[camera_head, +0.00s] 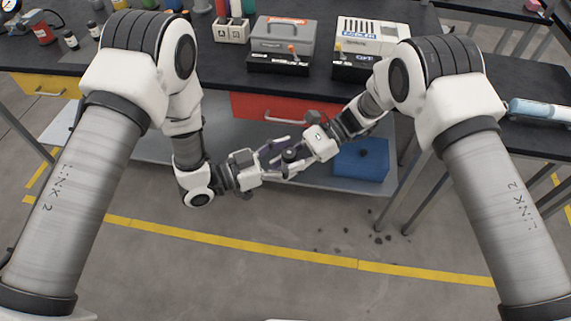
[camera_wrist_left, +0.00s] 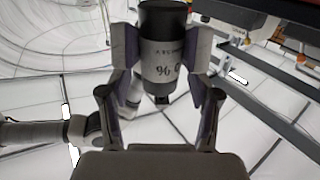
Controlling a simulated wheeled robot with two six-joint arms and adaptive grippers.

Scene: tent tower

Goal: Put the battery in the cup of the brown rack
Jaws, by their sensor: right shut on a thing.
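The battery (camera_wrist_left: 163,60), a dark cylinder with a grey printed label, stands between the two fingers of my left gripper (camera_wrist_left: 163,75) in the left wrist view. In the head view it is a small dark shape (camera_head: 289,156) where my two grippers meet. My left gripper (camera_head: 277,158) has its fingers spread on both sides of the battery; a firm grip does not show. My right gripper (camera_head: 297,160) reaches in from the right and is shut on the battery, its fingers partly hidden. I cannot pick out the brown rack or its cup with certainty.
A black bench (camera_head: 215,75) runs across the back. It carries a lettered beige block (camera_head: 231,32) with coloured tubes, a grey case (camera_head: 284,35), and a white box (camera_head: 371,37). A blue bin (camera_head: 361,165) sits on the lower shelf. The floor in front is clear.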

